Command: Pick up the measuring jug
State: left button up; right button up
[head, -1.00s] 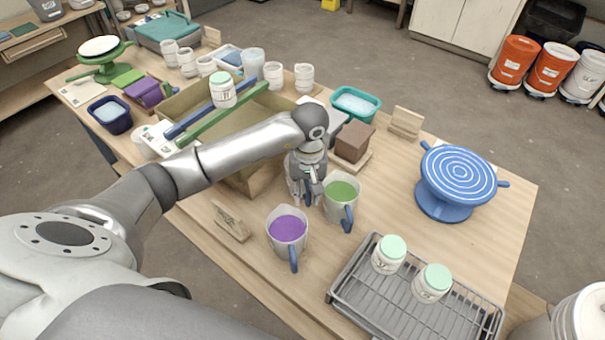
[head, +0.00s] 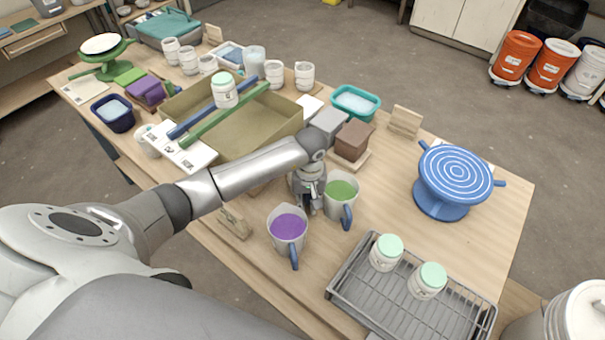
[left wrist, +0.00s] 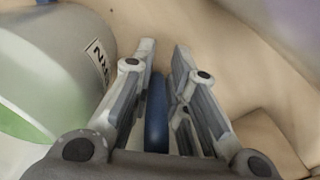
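One measuring jug with green glaze (head: 341,193) stands upright on the table, its blue handle facing the front. A second jug with purple glaze (head: 287,228) stands to its front left, also with a blue handle. My left gripper (head: 309,207) points down just left of the green jug. In the left wrist view, its fingers (left wrist: 164,50) are apart, either side of an upright blue bar (left wrist: 157,115). I cannot tell what the bar belongs to. The green jug's labelled wall (left wrist: 60,50) fills the left of that view. My right gripper is not in view.
A wire rack (head: 390,297) with two mint-lidded jars stands at the front right. A blue turntable (head: 450,178) stands at the right. A brown block (head: 353,140) and an open box (head: 275,125) lie behind the gripper. A small wooden stand (head: 234,223) is left of the purple jug.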

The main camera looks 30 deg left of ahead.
pick_arm(q)
jog(key=shift+w+r, duration=0.1)
jog(key=shift+w, duration=0.05)
grip_shut()
jog(key=shift+r, duration=0.2)
jog(key=shift+r+b, duration=0.3)
jog(key=shift+r, duration=0.4)
notch_tip(320, 180, up, 12)
jog(key=b, duration=0.3)
jog(key=shift+f, duration=0.2)
jog(key=shift+r+b, duration=0.5)
jog(key=shift+r, duration=1.65)
jog(key=shift+r, duration=0.15)
